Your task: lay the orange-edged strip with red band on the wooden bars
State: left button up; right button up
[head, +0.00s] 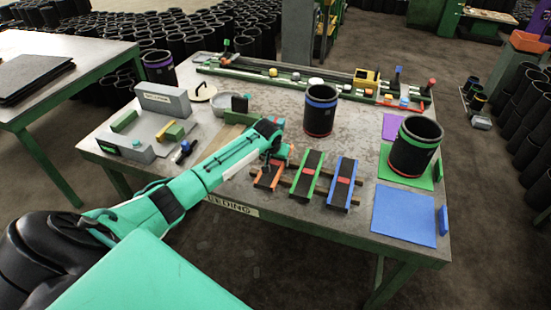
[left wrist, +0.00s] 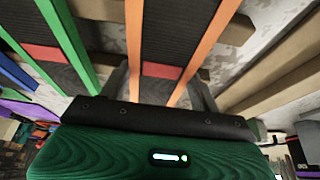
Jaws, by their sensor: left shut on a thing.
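The orange-edged strip (head: 267,178) has a dark middle and a red band. It is at the left end of the row of strips, over the wooden bars (head: 359,182). My left gripper (head: 277,157) is shut on its far end. In the left wrist view the orange-edged strip (left wrist: 168,40) runs away from the fingers, and a wooden bar (left wrist: 238,30) passes behind it. I cannot tell whether the strip touches the bars. My right gripper is not in view.
A green-edged strip (head: 307,175) and a blue-edged strip (head: 342,183) lie on the bars to the right. A blue-banded black sleeve (head: 320,113) stands behind them. A green-banded sleeve (head: 414,148) and a blue mat (head: 404,215) are farther right.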

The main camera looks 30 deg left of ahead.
pick_arm(q)
jog(key=o, duration=1.1)
jog(key=shift+o, duration=0.2)
